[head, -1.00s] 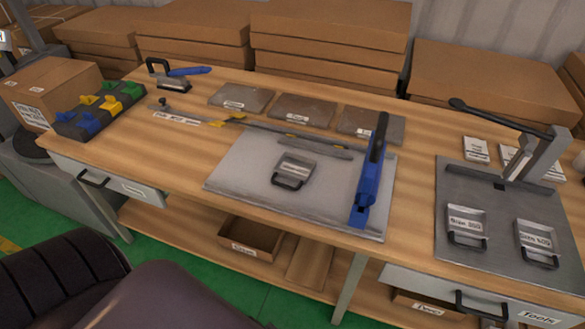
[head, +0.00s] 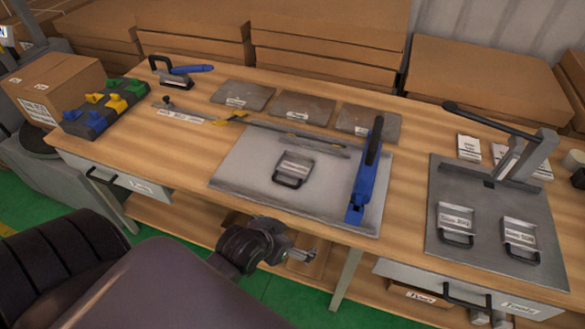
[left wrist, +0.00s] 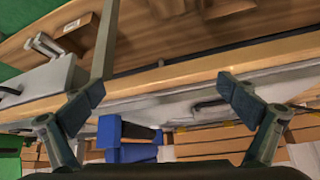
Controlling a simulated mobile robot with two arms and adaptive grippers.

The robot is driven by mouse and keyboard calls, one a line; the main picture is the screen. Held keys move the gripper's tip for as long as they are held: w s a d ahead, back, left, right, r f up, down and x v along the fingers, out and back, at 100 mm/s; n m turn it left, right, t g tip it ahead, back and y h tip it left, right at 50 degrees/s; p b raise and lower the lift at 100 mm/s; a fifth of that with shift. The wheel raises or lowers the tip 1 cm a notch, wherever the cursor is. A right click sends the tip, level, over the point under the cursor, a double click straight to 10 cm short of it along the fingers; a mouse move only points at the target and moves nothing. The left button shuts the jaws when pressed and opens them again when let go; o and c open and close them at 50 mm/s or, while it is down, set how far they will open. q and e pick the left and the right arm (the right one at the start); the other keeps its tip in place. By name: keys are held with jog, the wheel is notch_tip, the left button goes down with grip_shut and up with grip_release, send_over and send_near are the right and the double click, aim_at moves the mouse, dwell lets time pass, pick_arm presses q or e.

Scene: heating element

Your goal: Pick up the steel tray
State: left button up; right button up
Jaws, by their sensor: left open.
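A small steel tray (head: 294,167) with a label and a dark front handle lies on the grey metal plate (head: 240,165) in the middle of the workbench. Two similar labelled trays, one at left (head: 456,220) and one at right (head: 521,238), lie on the press base on the right. My left gripper (head: 306,254) is in front of the bench, below the tray's level and apart from it. In the left wrist view its fingers (left wrist: 165,98) are wide open and empty, with the bench edge beyond them and a dark handle (left wrist: 208,104) between them. My right gripper is not seen.
A blue-handled lever (head: 366,180) stands right of the middle tray. A long metal bar (head: 290,135) lies behind it. The bench front edge and drawers (head: 120,178) are near my left gripper. A lever press (head: 510,155) stands on the right.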

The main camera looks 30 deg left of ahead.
aim_at(291, 168)
pick_arm(q)
jog(key=w+a+r+t, duration=0.1)
jog(key=w+a+t, duration=0.1)
jog(key=w+a, duration=0.1)
jog(key=w+a+r+n+t+y, duration=0.1)
jog(key=w+a, duration=0.3)
jog(key=w, duration=0.1)
jog(key=w+a+r+n+t, duration=0.1)
jog(key=w+a+t, duration=0.1)
jog(key=w+a, duration=0.1)
jog(key=shift+w+a+r+t+y, duration=0.15)
jog(key=shift+w+y, duration=0.05)
jog(key=shift+w, duration=0.2)
jog(key=shift+w+a+r+t+y, duration=0.15)
jog(key=shift+w+y, duration=0.05)
jog(key=shift+w, duration=0.2)
jog(key=shift+w+a+f+n, duration=0.1)
jog(key=shift+w+a+n, duration=0.05)
jog(key=shift+w, duration=0.2)
jog(key=shift+w+a+f+n, duration=0.1)
jog(key=shift+w+n, duration=0.05)
jog(key=shift+w, duration=0.2)
jog(key=shift+a+f+p+x, duration=0.1)
jog(key=shift+p+x, duration=0.25)
jog(key=shift+x, duration=1.25)
jog(key=shift+a+f+p+x, duration=0.1)
jog(key=shift+p+x, duration=0.2)
jog(key=shift+x, duration=1.25)
jog(key=shift+s, duration=0.15)
